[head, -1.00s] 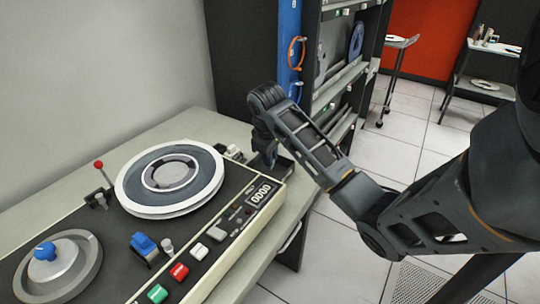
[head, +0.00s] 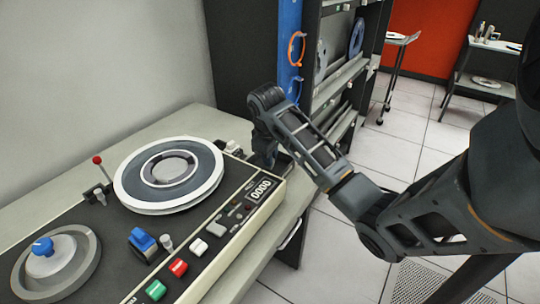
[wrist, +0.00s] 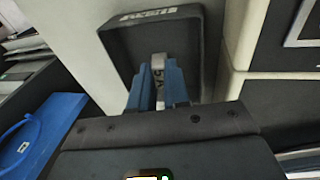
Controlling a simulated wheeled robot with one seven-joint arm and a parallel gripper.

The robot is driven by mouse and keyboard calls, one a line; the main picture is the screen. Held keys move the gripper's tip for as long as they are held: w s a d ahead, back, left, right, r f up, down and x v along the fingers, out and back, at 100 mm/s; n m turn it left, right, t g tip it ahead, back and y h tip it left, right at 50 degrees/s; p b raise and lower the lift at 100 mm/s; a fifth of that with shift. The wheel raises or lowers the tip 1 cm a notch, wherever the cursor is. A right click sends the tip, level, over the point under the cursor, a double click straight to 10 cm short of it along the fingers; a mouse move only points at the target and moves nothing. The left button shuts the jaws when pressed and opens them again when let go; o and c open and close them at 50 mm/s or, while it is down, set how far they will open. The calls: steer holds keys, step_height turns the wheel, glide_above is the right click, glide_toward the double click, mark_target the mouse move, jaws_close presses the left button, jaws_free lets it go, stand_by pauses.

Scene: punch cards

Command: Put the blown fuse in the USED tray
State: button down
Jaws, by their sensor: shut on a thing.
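My gripper (wrist: 158,82) has two blue fingers, shut on a small pale fuse (wrist: 158,62) that shows between their tips in the wrist view. The fuse is over the inside of a dark, shallow tray (wrist: 122,48). The tray's rim carries pale lettering that appears upside down and reads like USED. I cannot tell whether the fuse touches the tray floor. In the head view, my gripper (head: 268,152) points down at the console's far right corner and hides the fuse and most of the tray.
A console with a tape reel (head: 168,175), a red-knobbed lever (head: 97,160) and coloured buttons stands beside the tray. A blue panel with hanging cables (head: 290,45) and a shelf rack (head: 340,85) rise behind.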

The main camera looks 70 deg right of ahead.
steer(key=shift+f, duration=0.35)
steer(key=c, duration=1)
jaws_free()
steer(key=shift+c, duration=1)
steer(key=shift+r, duration=0.1)
steer(key=shift+r+p, duration=3.55)
steer(key=shift+r, duration=0.4)
steer(key=shift+s, duration=0.15)
